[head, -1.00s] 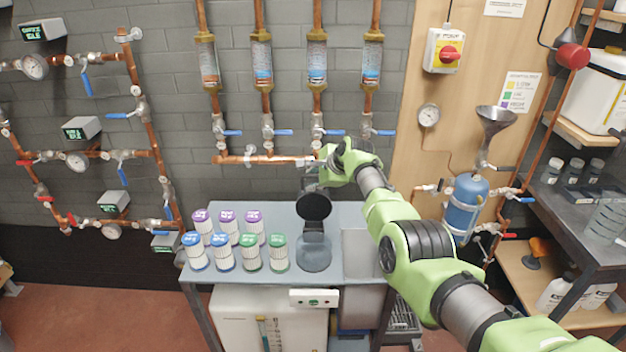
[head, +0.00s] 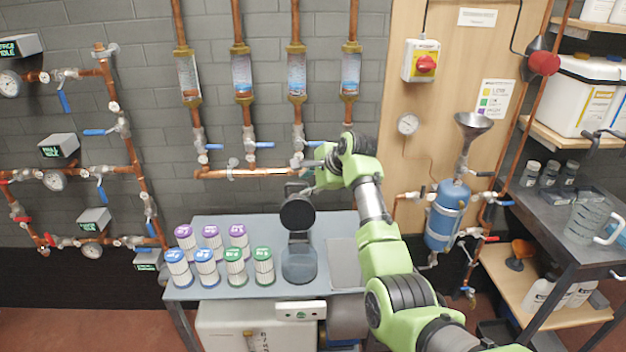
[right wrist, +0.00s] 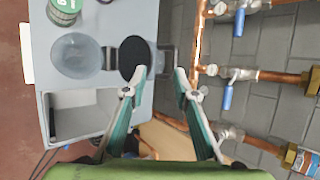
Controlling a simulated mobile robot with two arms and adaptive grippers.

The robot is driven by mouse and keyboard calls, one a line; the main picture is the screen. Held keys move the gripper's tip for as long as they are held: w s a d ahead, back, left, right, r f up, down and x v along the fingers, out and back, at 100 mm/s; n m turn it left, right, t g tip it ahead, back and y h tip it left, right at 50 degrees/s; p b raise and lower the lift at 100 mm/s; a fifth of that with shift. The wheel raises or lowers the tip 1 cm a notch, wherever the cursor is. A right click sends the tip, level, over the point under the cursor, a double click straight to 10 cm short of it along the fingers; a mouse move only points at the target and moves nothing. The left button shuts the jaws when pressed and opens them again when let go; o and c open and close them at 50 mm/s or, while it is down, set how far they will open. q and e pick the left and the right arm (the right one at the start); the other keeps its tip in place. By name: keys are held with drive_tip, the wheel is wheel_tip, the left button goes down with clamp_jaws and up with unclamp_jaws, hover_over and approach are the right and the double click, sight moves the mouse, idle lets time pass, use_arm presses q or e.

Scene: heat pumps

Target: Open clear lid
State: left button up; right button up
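A clear round vessel (head: 299,264) sits on the grey bench, with a round black disc (head: 297,212) standing upright on its far side. The right wrist view shows the clear vessel (right wrist: 77,56) at the left and the black disc (right wrist: 133,57) beside it, nearer my fingers. I cannot tell which part is the clear lid. My right gripper (head: 302,187) is just behind and above the disc. Its two fingers (right wrist: 160,78) are spread with nothing between them; one tip is near the disc's edge, and contact is unclear. My left gripper is not in view.
Several cartridges with coloured caps (head: 207,267) stand left of the vessel on the bench (head: 215,226). Copper pipes with blue valve handles (head: 266,146) run along the wall close behind my right gripper. A blue tank (head: 446,220) hangs on the right.

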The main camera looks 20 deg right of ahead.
drive_tip(key=shift+v, duration=1.75)
